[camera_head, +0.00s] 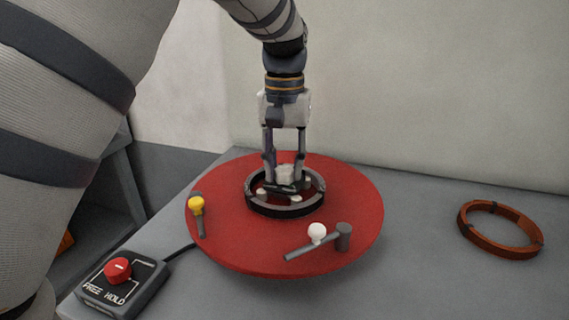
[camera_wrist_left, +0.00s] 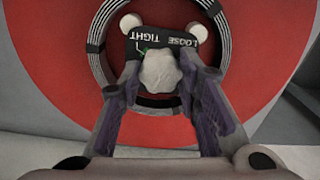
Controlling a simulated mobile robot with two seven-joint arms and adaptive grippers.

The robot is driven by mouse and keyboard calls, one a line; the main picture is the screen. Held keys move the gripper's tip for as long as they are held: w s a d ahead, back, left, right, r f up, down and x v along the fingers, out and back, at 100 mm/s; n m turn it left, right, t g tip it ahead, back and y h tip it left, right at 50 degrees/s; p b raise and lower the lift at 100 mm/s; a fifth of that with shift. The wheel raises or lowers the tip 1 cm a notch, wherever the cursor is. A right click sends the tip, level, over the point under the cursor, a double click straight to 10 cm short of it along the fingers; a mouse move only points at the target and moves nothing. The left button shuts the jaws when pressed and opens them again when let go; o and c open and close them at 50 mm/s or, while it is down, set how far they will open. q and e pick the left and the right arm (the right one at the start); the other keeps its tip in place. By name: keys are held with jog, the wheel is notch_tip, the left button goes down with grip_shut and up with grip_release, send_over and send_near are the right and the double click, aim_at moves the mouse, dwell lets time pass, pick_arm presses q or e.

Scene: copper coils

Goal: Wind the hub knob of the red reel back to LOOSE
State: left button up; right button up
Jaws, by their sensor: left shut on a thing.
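The red reel (camera_head: 350,190) lies flat on the grey table. A dark ring-shaped coil (camera_head: 286,209) sits around its hub, and it also shows in the left wrist view (camera_wrist_left: 98,50). The pale, lobed hub knob (camera_wrist_left: 160,72) stands in front of a black label plate (camera_wrist_left: 178,30) reading TIGHT on the left and LOOSE on the right. A small green mark shows beside the knob, near TIGHT. My left gripper (camera_head: 285,172) points straight down at the hub and is shut on the knob, one finger on each side. My right gripper is not in view.
On the reel are a yellow-tipped lever (camera_head: 197,205) and a white-knobbed bar (camera_head: 317,234). A switch box (camera_head: 122,284) marked FREE and HOLD, with a red knob (camera_head: 118,269), sits at the front left. A copper coil (camera_head: 499,246) lies at right. Walls stand behind.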

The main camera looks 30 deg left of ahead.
aim_at(285, 169)
pick_arm(q)
jog(key=n, duration=0.5)
jog(key=shift+n, duration=2.5)
jog(key=o, duration=1.1)
jog(key=shift+o, duration=0.2)
notch_tip(285, 169, up, 12)
